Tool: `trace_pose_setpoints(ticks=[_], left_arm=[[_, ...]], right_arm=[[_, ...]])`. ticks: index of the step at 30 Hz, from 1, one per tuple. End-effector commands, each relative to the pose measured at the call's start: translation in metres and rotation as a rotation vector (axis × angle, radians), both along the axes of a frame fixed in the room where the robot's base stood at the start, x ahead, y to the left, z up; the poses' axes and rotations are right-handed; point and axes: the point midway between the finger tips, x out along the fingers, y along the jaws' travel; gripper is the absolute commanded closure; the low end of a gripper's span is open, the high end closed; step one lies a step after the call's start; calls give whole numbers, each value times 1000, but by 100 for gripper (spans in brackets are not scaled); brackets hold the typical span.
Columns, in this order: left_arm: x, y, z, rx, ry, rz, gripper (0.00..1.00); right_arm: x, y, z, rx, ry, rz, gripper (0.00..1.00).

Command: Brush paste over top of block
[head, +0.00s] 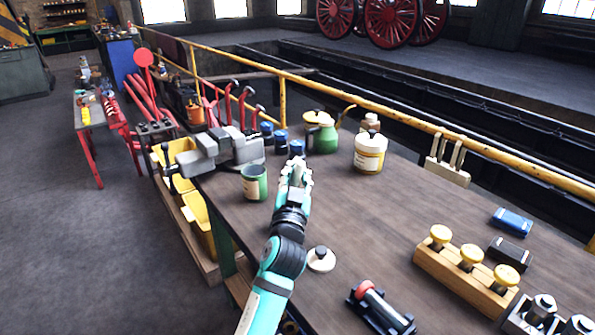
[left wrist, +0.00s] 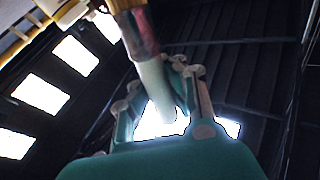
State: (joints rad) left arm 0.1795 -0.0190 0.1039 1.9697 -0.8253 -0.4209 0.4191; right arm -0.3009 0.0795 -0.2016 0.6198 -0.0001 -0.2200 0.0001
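My left gripper (head: 297,168) is over the bench top, just right of an open green tin (head: 254,183) with a pale label. In the left wrist view my left gripper's fingers (left wrist: 165,95) are closed around a pale rod (left wrist: 155,80). The rod has a reddish band and a yellow far end, and looks like a brush. In the head view the gripper mostly hides it. A grey vise-like block assembly (head: 215,152) stands at the bench's left edge; I cannot tell whether a separate block is in it. My right gripper is not in view.
A white disc with a black knob (head: 321,259) lies on the bench (head: 385,225). A yellow-labelled jar (head: 369,152) and green oil can (head: 325,138) stand behind. A wooden rack with yellow-topped pieces (head: 465,268) is at right. A yellow rail (head: 400,118) runs behind the bench.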

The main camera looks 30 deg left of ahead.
Motion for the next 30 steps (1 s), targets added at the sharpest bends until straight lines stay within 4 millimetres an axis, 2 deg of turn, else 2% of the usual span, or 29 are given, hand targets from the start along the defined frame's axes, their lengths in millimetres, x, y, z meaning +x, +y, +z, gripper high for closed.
trace_pose_setpoints(ticks=[30], left_arm=[[0, 0, -9, -1, 3, 1, 100]], right_arm=[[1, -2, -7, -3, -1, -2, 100]])
